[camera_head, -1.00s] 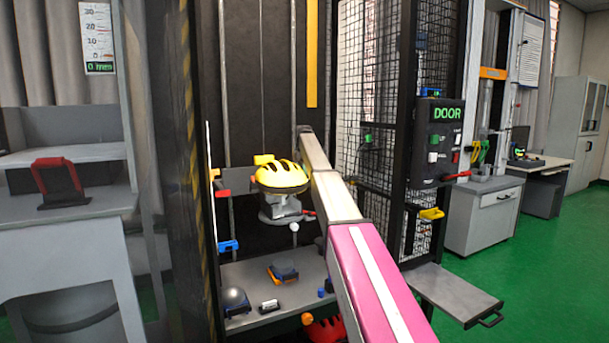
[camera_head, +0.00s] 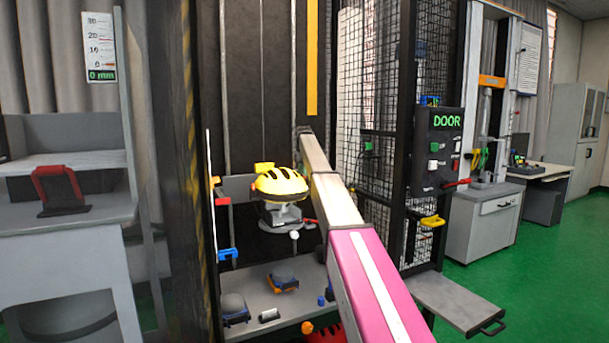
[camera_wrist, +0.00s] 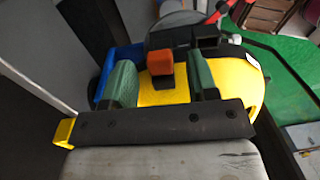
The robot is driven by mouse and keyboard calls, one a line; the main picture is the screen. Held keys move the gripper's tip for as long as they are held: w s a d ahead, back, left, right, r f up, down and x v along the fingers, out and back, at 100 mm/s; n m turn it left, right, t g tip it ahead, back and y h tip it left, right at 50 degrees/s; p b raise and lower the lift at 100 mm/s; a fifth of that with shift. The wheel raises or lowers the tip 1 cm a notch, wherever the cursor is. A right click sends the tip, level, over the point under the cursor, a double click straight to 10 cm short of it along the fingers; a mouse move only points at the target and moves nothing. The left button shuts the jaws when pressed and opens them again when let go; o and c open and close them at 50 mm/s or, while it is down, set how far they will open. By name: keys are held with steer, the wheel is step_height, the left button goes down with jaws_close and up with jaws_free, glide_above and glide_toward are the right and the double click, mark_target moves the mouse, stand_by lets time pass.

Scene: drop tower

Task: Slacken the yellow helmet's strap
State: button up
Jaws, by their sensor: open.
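The yellow helmet (camera_head: 280,184) sits on a grey headform (camera_head: 283,214) inside the tower. In the wrist view a yellow surface (camera_wrist: 248,82), apparently the helmet, lies below and beyond my fingers. My gripper (camera_wrist: 162,84) is open, with its two green fingers apart. An orange-red block (camera_wrist: 166,70) shows between them; I cannot tell whether they touch it. The helmet's strap cannot be made out for certain in either view. In the head view my arm hides the gripper.
A black mesh door frame with a DOOR panel (camera_head: 437,150) stands to the right. A shelf (camera_head: 262,290) below the helmet holds several small items. A blue part (camera_wrist: 104,76) lies left of my fingers. A grey drawer tray (camera_head: 455,302) juts out at lower right.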

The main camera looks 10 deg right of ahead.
step_height(320, 180, up, 10)
steer(key=shift+w+f, duration=0.15)
steer(key=shift+w, duration=0.1)
steer(key=shift+a, duration=0.1)
